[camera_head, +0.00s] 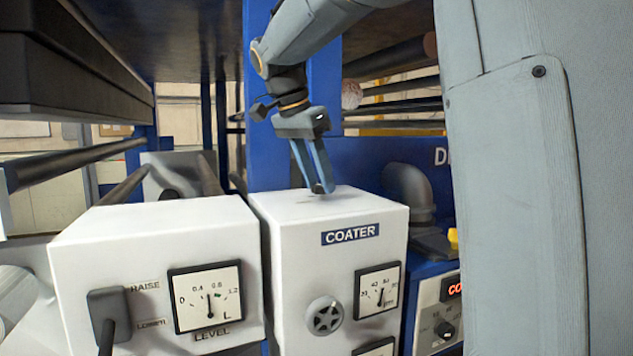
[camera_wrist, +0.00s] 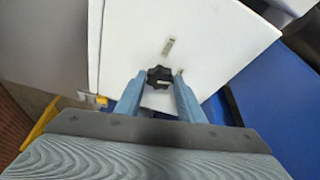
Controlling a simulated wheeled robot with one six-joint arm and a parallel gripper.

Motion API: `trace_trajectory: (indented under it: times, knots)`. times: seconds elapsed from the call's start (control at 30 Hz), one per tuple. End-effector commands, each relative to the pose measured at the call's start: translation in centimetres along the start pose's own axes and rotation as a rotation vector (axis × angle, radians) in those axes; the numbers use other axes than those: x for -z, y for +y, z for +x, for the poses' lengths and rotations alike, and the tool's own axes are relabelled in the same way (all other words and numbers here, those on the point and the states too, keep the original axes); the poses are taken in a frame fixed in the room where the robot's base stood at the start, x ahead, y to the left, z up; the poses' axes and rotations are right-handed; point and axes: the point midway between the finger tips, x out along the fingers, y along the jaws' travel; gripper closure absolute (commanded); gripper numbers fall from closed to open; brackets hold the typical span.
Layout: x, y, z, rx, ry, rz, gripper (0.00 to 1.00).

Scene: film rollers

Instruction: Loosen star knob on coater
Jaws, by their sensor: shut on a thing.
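The white coater box (camera_head: 285,225) with a blue COATER label (camera_head: 350,234) stands in the middle of the head view. My gripper (camera_head: 318,186) reaches down from above to the top of this box, with its blue fingers pointing down. In the wrist view, the black star knob (camera_wrist: 160,76) sits on the white top face (camera_wrist: 125,45) between the tips of my gripper (camera_wrist: 160,86), which is shut on it. The knob is mostly hidden by the fingers in the head view. A short light-coloured mark or slot (camera_wrist: 169,46) lies beside the knob.
The coater's front has a round grey hand knob (camera_head: 324,316) and a gauge (camera_head: 378,290). A white box with a LEVEL gauge (camera_head: 207,296) and a lever (camera_head: 108,315) stands at left. A pipe elbow (camera_head: 408,190) and blue control panel stand at right. Rollers run behind.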

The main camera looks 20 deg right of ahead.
Motion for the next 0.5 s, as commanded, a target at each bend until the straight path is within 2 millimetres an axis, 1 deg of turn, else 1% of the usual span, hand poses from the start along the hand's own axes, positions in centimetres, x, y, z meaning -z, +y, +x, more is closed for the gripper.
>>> trace_trajectory:
  times: [0.5]
  knots:
    - [0.20, 0.61, 0.02, 0.189, 0.001, -0.448, 0.87]
